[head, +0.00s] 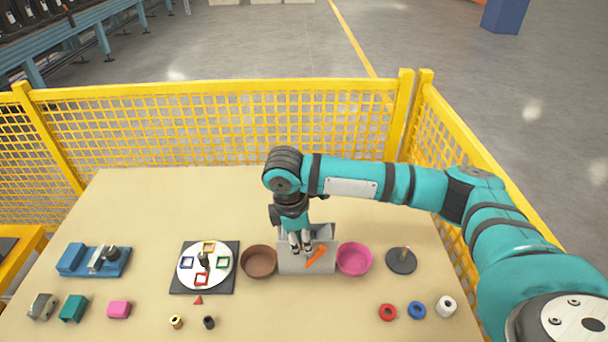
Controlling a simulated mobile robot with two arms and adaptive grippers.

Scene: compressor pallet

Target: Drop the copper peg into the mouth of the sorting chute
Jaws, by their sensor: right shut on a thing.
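The grey sorting chute (291,265) stands at the middle of the table between two bowls. An orange arrow-like mark (317,257) shows on its front. My right gripper (300,249) points down over the chute, in front of its upper part. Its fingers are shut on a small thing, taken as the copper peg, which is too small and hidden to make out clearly. The wrist and fingers cover part of the chute, so its mouth is not clearly seen. My left gripper is not in view.
A brown bowl (259,262) and a pink bowl (354,259) flank the chute. A white dial on a dark plate (234,284) and a blue fixture (78,260) lie left. A peg stand (402,261) and several rings lie right. A yellow mesh fence (220,130) borders the table.

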